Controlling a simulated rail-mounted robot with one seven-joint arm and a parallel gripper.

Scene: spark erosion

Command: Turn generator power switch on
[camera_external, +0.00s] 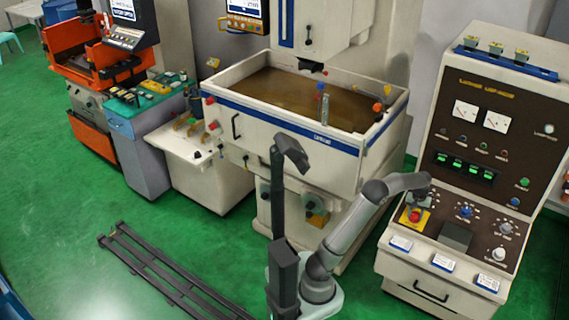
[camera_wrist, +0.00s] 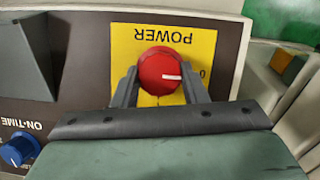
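The generator power switch (camera_wrist: 158,72) is a round red knob on a yellow plate (camera_wrist: 205,45). The plate reads POWER, upside down in the wrist view. The knob's white mark points right in the wrist view, towards a "0" on the plate. My gripper (camera_wrist: 160,88) has one finger on each side of the knob; I cannot tell whether they press on it. In the external view my gripper (camera_external: 417,205) is at the lower left of the generator panel (camera_external: 470,155), just above the red knob (camera_external: 414,216), which it partly hides.
A blue ON-TIME knob (camera_wrist: 18,150) and a dark raised block (camera_wrist: 22,60) are left of the switch in the wrist view. Labelled cards (camera_external: 443,262) line the cabinet's front ledge. The machine tank (camera_external: 285,120) stands left of the cabinet.

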